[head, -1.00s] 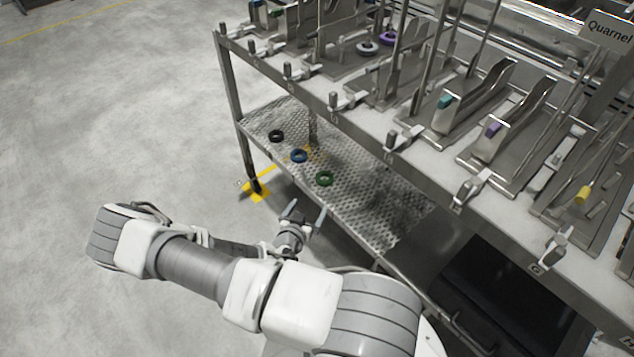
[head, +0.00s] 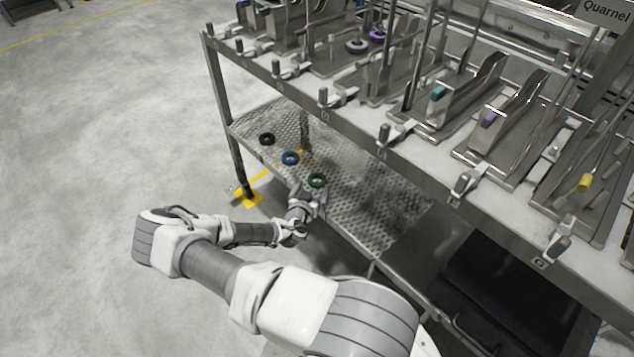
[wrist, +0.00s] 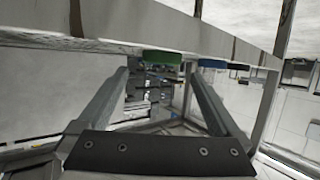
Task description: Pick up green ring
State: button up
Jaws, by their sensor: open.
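The green ring (head: 316,184) lies on the perforated lower shelf (head: 365,205) near its front edge. My gripper (head: 308,194) is at the shelf's front edge, just in front of the ring. It is open with nothing between its fingers. In the wrist view, which looks upside down, the green ring (wrist: 162,57) shows edge-on beyond and between the fingertips of my gripper (wrist: 158,72). I cannot tell from these frames whether a finger touches the ring.
A blue ring (head: 290,158) lies just left of the green one, and a black ring (head: 267,139) farther left. The upper deck (head: 350,120) with metal fixtures overhangs the shelf. A rack leg (head: 236,165) stands at left. The floor at left is clear.

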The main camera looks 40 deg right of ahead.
aim_at(318, 177)
jog(key=b+x, duration=0.1)
jog(key=x, duration=0.3)
jog(key=shift+w+d+f, duration=0.15)
jog(key=shift+w+f, duration=0.1)
jog(key=shift+f, duration=0.05)
jog(key=c, duration=1.3)
jog(key=shift+o, duration=0.2)
jog(key=shift+r, duration=0.1)
notch_tip(318, 177, up, 5)
jog(key=shift+f+p, duration=0.1)
jog(key=shift+p, duration=0.85)
jog(key=s+d+r+p, duration=0.1)
jog(key=s+d+r, duration=0.1)
jog(key=s, duration=0.3)
jog(key=s+d+r+p, duration=0.2)
jog(key=s+r, duration=0.2)
jog(key=s, duration=0.1)
jog(key=shift+s+d+p, duration=0.3)
jog(key=shift+d, duration=0.1)
